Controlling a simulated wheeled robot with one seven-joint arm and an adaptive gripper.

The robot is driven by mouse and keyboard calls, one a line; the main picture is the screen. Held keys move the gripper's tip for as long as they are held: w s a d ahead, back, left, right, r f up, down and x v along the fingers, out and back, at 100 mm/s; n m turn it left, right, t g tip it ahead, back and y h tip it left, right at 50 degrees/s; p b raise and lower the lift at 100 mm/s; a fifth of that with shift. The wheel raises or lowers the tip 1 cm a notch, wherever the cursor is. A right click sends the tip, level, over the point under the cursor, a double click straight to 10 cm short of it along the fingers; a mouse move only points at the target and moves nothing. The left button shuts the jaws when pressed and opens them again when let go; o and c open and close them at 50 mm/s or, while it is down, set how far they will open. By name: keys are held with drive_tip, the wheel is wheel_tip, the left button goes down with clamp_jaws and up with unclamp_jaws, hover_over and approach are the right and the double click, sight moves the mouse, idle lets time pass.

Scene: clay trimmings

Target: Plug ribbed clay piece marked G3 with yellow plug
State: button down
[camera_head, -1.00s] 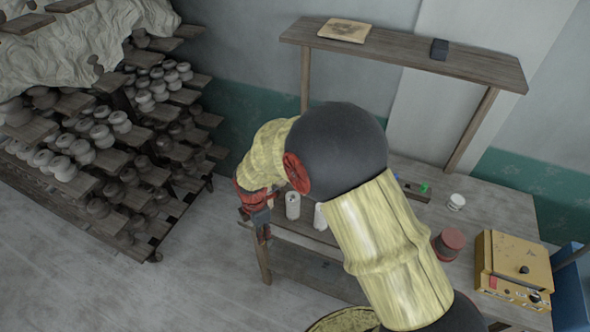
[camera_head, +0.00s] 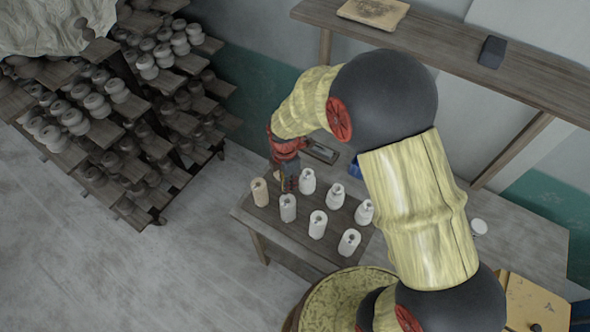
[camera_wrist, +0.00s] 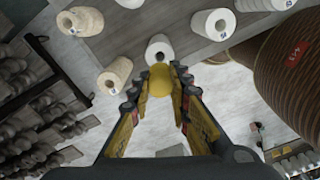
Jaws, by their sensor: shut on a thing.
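My gripper (camera_wrist: 160,88) is shut on the yellow plug (camera_wrist: 160,78), a rounded piece between its fingertips in the wrist view. In the head view my gripper (camera_head: 286,182) is over the table's left end, among the clay cylinders; the plug is not clear there. A pale cylinder with a dark hole (camera_wrist: 160,47) is just beyond the plug in the wrist view; I cannot tell whether they touch. Beige cylinders (camera_wrist: 114,73) stand to its left, one with ribbed-looking sides (camera_wrist: 82,20). A white labelled cylinder (camera_wrist: 212,23) is to its right. I cannot read G3 on any label.
Several white cylinders (camera_head: 318,224) stand close together on the wooden table (camera_head: 520,235), with a beige one (camera_head: 259,191) at the left. A shelf (camera_head: 450,45) spans above the table's back. Pottery racks (camera_head: 130,130) stand at left, with clear floor (camera_head: 150,270) in front.

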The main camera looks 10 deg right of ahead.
drive_tip(key=shift+w, duration=0.15)
drive_tip(key=shift+f, duration=0.1)
drive_tip(key=shift+f+b, duration=2)
drive_tip(key=shift+f, duration=0.65)
drive_tip(key=shift+f+b, duration=1.4)
drive_tip(key=shift+f, duration=0.35)
idle(0.6)
drive_tip(key=c, duration=1.6)
unclamp_jaws()
drive_tip(key=shift+c, duration=0.2)
drive_tip(key=shift+o, duration=0.3)
wheel_tip(320, 180, up, 12)
